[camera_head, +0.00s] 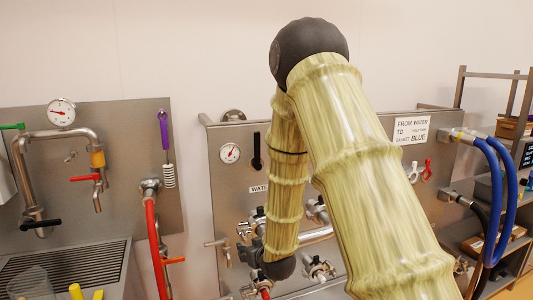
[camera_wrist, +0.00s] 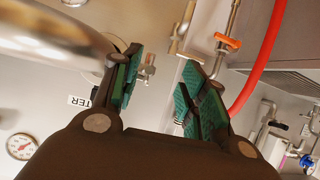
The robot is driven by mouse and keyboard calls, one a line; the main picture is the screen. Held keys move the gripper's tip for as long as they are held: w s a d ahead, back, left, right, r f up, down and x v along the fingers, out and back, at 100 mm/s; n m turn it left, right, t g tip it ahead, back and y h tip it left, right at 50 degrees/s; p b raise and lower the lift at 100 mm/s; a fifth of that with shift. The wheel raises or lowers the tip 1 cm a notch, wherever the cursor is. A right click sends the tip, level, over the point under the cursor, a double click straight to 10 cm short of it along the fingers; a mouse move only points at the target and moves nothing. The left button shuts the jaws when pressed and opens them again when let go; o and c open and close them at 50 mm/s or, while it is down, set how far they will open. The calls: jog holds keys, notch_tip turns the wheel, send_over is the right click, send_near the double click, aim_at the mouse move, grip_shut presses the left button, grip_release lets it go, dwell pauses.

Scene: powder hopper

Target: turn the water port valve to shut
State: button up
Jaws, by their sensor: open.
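In the head view, the partly covered WATER label (camera_head: 259,188) sits on the steel panel, with metal port fittings (camera_head: 258,215) just below it. I cannot tell the valve's handle position there. In the wrist view, the label (camera_wrist: 80,101) shows at left, partly covered. A metal fitting (camera_wrist: 148,66) shows between the fingers, beyond them, near a round port partly hidden by the left finger. My gripper (camera_wrist: 160,58) is open, with green pads apart and nothing between them. In the head view my arm hides much of the panel around it.
A T-handled tap (camera_head: 217,243) stands left of the ports. A red hose (camera_head: 153,240) with an orange handle (camera_head: 173,260) hangs further left. A thick metal pipe (camera_wrist: 50,35) passes close to the left finger. Blue hoses (camera_head: 490,200) hang at right.

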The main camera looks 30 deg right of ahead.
jog(key=w+d+r+t+h+p, duration=0.1)
jog(key=w+d+r, duration=0.15)
jog(key=r, duration=0.55)
jog(key=w+d+r+t+p, duration=0.1)
jog(key=d+r+t, duration=0.15)
jog(key=r, duration=0.65)
jog(key=m+t+h+p, duration=0.1)
jog(key=t+p, duration=0.1)
send_near(258, 144)
jog(key=a+x, duration=0.1)
jog(key=x, duration=0.1)
jog(key=shift+g, duration=0.25)
jog(key=x, duration=0.3)
jog(key=d+x, duration=0.1)
jog(key=x, duration=0.2)
jog(key=shift+w+p, duration=0.15)
jog(key=shift+p, duration=0.15)
jog(key=shift+x, duration=1.3)
jog(key=shift+r, duration=0.1)
grip_shut()
